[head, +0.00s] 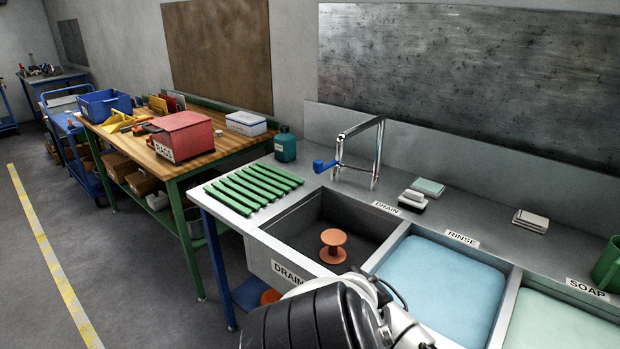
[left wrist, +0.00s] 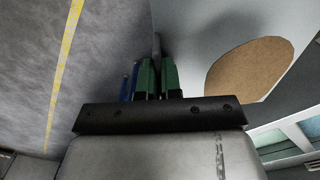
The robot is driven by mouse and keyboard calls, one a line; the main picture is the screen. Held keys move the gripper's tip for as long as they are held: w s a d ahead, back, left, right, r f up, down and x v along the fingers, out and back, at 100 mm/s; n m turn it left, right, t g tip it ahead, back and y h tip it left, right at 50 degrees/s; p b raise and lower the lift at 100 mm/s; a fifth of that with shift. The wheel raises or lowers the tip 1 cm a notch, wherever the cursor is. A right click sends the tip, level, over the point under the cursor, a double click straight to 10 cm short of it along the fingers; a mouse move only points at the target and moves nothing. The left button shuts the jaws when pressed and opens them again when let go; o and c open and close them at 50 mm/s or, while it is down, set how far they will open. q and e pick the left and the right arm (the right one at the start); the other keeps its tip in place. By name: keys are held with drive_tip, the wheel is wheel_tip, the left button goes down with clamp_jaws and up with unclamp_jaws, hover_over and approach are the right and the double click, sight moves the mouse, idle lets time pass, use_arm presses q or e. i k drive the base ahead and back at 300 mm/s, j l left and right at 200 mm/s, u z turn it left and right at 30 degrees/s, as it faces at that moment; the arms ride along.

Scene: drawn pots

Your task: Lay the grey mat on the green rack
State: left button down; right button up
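The green rack (head: 253,187) is a row of parallel slats on the counter, left of the drain sink, and it is empty. I cannot make out the grey mat for sure. The left wrist view shows a pale grey surface (left wrist: 195,40) with a brown round patch, and I cannot tell what it is. In that view my left gripper (left wrist: 157,80) shows a dark bolted bar with narrow green parts close together beyond it. Whether these are its fingers, and whether they hold anything, is unclear. The head view shows neither gripper, only a black and white arm part of mine at the bottom.
The drain sink (head: 300,222) holds an orange spool (head: 333,245). A faucet (head: 358,150) and teal bottle (head: 285,144) stand behind. The rinse basin (head: 440,290) is to the right. A wooden workbench (head: 215,152) with a red box (head: 182,135) stands left.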

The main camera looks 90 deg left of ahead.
sight(258, 186)
drive_tip(key=k+j+u, duration=0.2)
drive_tip(key=u, duration=0.2)
drive_tip(key=k+j+u, duration=0.1)
drive_tip(key=j+u, duration=0.25)
drive_tip(key=j, duration=0.15)
drive_tip(key=k+j+u, duration=0.1)
drive_tip(key=j+u, duration=0.65)
